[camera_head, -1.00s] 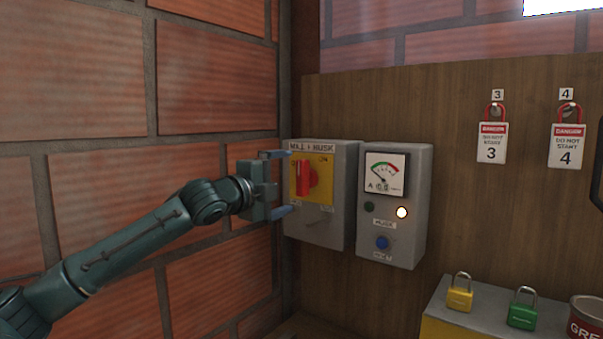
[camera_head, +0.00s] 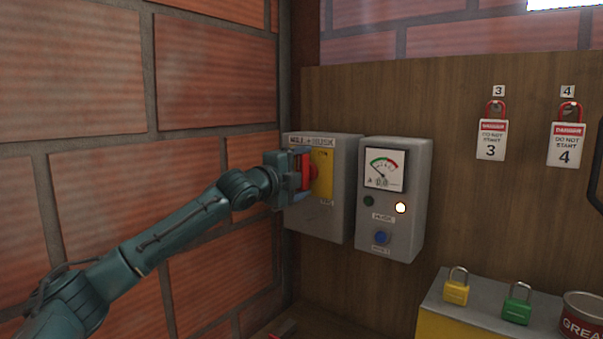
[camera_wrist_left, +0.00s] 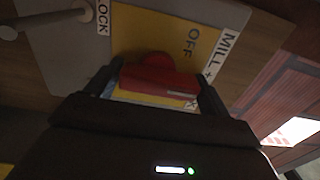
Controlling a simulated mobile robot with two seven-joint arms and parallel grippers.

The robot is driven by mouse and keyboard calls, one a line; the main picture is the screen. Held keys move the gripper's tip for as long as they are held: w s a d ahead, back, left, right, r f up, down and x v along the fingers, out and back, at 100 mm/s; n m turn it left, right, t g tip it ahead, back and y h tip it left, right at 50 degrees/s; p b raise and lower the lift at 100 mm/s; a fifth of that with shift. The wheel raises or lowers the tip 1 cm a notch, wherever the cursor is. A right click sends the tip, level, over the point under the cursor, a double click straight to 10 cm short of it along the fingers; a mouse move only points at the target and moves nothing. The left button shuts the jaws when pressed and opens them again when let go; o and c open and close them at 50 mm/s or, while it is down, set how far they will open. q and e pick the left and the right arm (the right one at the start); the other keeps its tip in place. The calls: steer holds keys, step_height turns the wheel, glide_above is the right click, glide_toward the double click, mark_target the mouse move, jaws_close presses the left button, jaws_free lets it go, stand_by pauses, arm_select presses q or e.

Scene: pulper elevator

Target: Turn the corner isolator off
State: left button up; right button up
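The isolator is a grey box (camera_head: 342,190) by the wall corner, lettered for mill and husk. It has a yellow plate (camera_head: 323,176) and a red rotary handle (camera_head: 305,172). My left gripper (camera_head: 300,174) is at the handle, one finger at each end. In the left wrist view the red handle (camera_wrist_left: 160,82) fills the gap between the dark fingers and runs along the plate's long side. The word OFF shows on the plate beside it. The fingers appear closed onto its ends. My right gripper is not in view.
A grey meter box (camera_head: 394,200) with a lit lamp and a blue button stands close right of the isolator. The brick wall (camera_head: 90,90) is close on the left. Tags hang farther right. Yellow (camera_head: 456,287) and green (camera_head: 517,304) padlocks and a can (camera_head: 581,318) stand lower right.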

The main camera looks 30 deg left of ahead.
arm_select(q)
steer(key=c, duration=0.6)
steer(key=shift+o, duration=0.2)
steer(key=shift+n, duration=0.4)
steer(key=n, duration=0.3)
steer(key=shift+a+f+n, duration=0.1)
steer(key=shift+n, duration=0.2)
steer(key=n, duration=0.3)
steer(key=shift+n, duration=0.3)
steer(key=n, duration=0.5)
steer(key=shift+a+f, duration=0.1)
steer(key=shift+n, duration=2.5)
steer(key=o, duration=1)
